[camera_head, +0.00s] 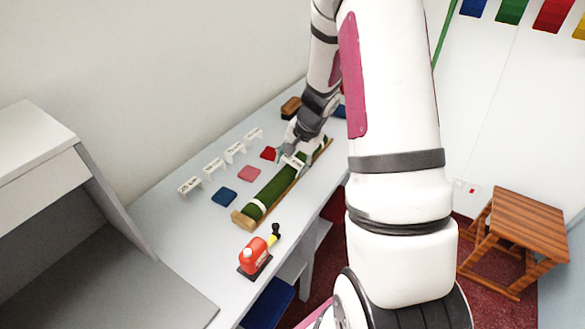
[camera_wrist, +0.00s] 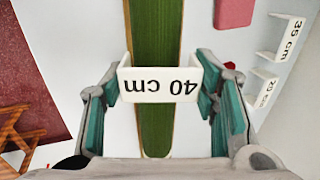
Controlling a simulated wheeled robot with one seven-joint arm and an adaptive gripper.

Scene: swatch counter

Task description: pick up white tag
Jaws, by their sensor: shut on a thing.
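A white tag (camera_wrist: 160,86) marked "40 cm", upside down in the wrist view, sits between the two teal-padded fingers of my gripper (camera_wrist: 158,96). The fingers press on its two ends. Behind it in the wrist view runs a long green roll (camera_wrist: 156,30). In the head view my gripper (camera_head: 294,158) is over the far part of the green roll (camera_head: 264,195), with the tag partly hidden by the fingers. Other white tags stand in a row on the counter, such as one at the near end (camera_head: 189,186); a "35 cm" tag (camera_wrist: 287,38) shows in the wrist view.
Blue (camera_head: 223,197), pink (camera_head: 248,173) and red (camera_head: 267,154) swatches lie between the tag row and the roll. A red tool (camera_head: 254,256) with a yellow and black handle stands near the roll's near end. A brown block (camera_head: 291,107) is at the far end.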

